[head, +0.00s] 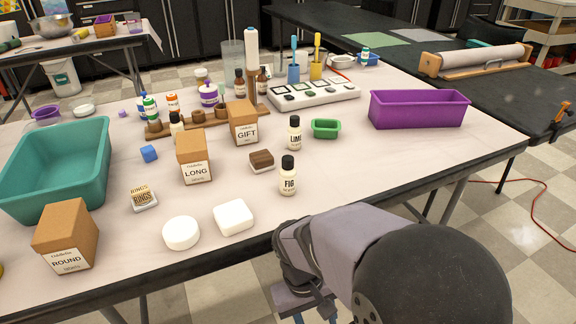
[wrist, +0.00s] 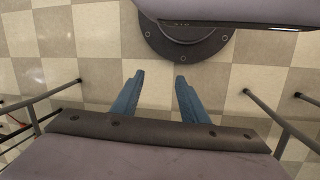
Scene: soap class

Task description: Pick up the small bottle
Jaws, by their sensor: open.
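Several small bottles with black caps are on the table in the head view. The FIG bottle (head: 288,177) stands upright near the front edge. The LIME bottle (head: 294,133) stands upright behind it. Another black-capped bottle (head: 176,126) stands by the wooden rack, partly hidden by the LONG box. My gripper (head: 305,305) hangs low in front of the table edge, below the tabletop. In the wrist view, its blue fingers (wrist: 160,95) are apart with only floor between them. No bottle shows in the wrist view.
The LONG box (head: 195,160), GIFT box (head: 243,125) and ROUND box (head: 66,238) stand on the table. White soaps (head: 234,218), a brown block (head: 262,161) and a green dish (head: 325,128) lie near the bottles. A teal bin (head: 93,190) is left, a purple bin (head: 418,108) right.

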